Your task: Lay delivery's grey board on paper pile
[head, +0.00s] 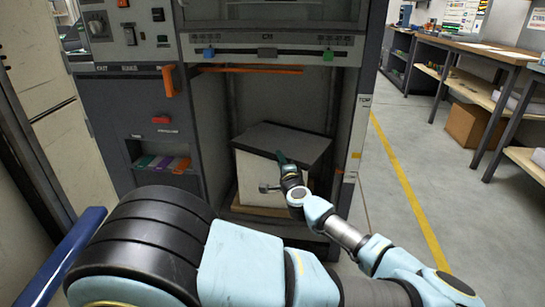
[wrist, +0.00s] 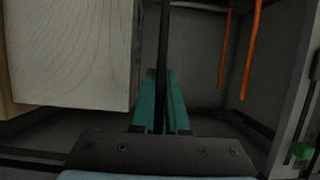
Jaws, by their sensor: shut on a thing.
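The grey board (head: 283,142) is a dark flat sheet over the top of the white paper pile (head: 255,178), inside the open bay of the machine. My gripper (head: 281,158) is shut on the board's near edge. In the wrist view my teal fingers (wrist: 160,76) pinch the board (wrist: 163,45), seen edge-on as a thin dark strip. The paper pile (wrist: 72,50) fills the left of that view, with a narrow gap between it and the board near the fingers. Whether the board touches the pile farther back is hidden.
The bay's right post (head: 346,150) stands close beside the board and my arm. An orange bar (head: 250,69) crosses the bay above. An orange lever (head: 168,82) is at left. Open floor (head: 400,200) with a yellow line lies right, before a workbench (head: 490,50).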

